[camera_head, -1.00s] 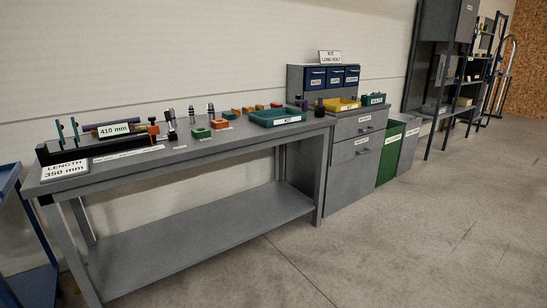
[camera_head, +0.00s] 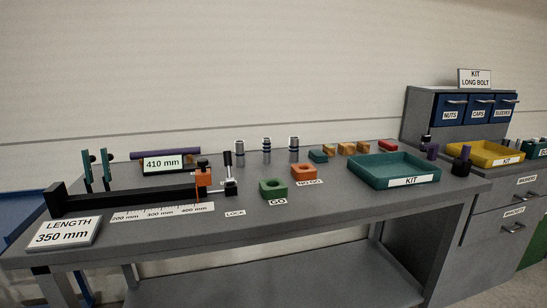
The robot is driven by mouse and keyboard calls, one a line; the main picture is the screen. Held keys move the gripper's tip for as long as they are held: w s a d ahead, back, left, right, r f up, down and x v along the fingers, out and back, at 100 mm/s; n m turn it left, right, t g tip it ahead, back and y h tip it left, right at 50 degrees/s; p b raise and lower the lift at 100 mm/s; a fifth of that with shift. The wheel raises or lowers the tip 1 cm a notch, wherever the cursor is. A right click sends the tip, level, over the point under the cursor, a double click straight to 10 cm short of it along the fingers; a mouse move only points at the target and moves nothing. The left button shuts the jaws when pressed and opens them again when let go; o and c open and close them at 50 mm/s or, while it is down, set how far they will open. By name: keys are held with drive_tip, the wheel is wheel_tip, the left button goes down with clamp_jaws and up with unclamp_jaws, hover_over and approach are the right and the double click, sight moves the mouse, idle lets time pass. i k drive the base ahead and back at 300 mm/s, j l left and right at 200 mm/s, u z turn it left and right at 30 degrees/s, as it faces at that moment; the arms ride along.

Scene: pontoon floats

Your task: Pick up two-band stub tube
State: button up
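Three short silvery stub tubes stand upright in a row towards the back of the grey workbench (camera_head: 330,205): a left tube (camera_head: 239,152), a middle tube (camera_head: 266,150) and a right tube (camera_head: 294,149). Each has dark banding near the top. The bands are too small to count surely, so I cannot tell which tube has two. The tubes stand apart from each other, behind the green GO block (camera_head: 273,189) and the orange block (camera_head: 303,174). My gripper is not in view.
A black length fixture (camera_head: 130,198) with an orange stop (camera_head: 203,178) fills the bench's left. A yellow tray (camera_head: 485,152) sits on the cabinet at right.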

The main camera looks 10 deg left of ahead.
sight(293, 145)
drive_tip(key=i+l+u, duration=0.35)
drive_tip(key=i, duration=0.15)
drive_tip(key=i+l+u, duration=0.35)
drive_tip(key=i+l, duration=0.15)
